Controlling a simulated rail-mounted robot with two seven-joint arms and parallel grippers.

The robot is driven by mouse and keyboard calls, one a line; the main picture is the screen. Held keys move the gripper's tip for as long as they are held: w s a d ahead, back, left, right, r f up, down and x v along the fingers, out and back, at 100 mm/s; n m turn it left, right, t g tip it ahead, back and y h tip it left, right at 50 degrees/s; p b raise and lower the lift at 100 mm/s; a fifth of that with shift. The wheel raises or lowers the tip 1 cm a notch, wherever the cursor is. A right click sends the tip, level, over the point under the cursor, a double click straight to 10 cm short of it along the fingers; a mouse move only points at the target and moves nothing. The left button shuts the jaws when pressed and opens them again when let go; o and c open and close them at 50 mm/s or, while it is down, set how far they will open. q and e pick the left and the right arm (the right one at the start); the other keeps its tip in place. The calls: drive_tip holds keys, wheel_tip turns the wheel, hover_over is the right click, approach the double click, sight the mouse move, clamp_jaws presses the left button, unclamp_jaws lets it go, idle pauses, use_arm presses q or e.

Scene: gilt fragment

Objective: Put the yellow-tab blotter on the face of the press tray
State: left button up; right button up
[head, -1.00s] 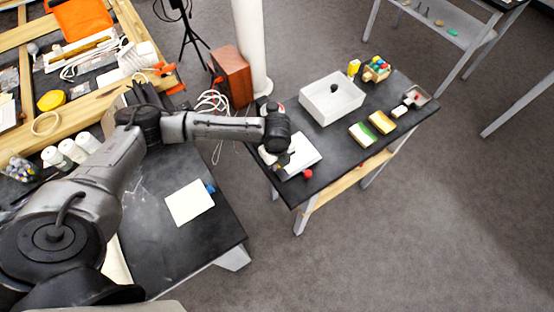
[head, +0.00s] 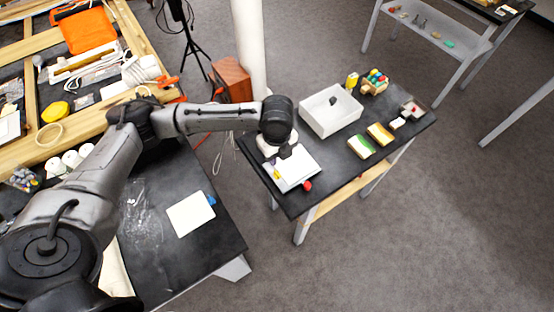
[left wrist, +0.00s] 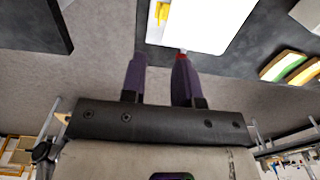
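A white flat sheet or panel (head: 297,168) lies on the left end of the dark far table. A small yellow piece (head: 277,173) is at its left side and a red knob (head: 307,186) at its front right. The left wrist view shows the white panel (left wrist: 215,22) and the yellow piece (left wrist: 163,13). I cannot tell whether the panel is the blotter or the tray face. My left gripper (head: 286,154) is over the panel's back edge; its purple fingers (left wrist: 161,57) are apart with nothing between them. The right gripper is out of view.
A white open box (head: 318,119) with a dark item stands behind, to the right. Green and yellow blocks (head: 361,147), a small tray (head: 412,108) and a coloured-ball rack (head: 375,82) are farther right. A blue-tab white sheet (head: 190,214) lies on the near table.

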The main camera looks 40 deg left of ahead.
use_arm(q)
drive_tip(key=s+d+f+n+t+h, duration=0.25)
drive_tip(key=s+d+f+n, duration=0.4)
drive_tip(key=s+d, duration=0.55)
drive_tip(key=s+a+f+n, duration=0.1)
drive_tip(key=s+n, duration=0.3)
drive_tip(key=s+a+f+n+y, duration=0.1)
drive_tip(key=s+a+n, duration=0.1)
drive_tip(key=s+n, duration=0.2)
drive_tip(key=s+a+f+n+t+y, duration=0.1)
drive_tip(key=s+a+f+n, duration=0.1)
drive_tip(key=s+n, duration=0.2)
drive_tip(key=shift+a, duration=0.1)
idle(0.3)
idle(0.4)
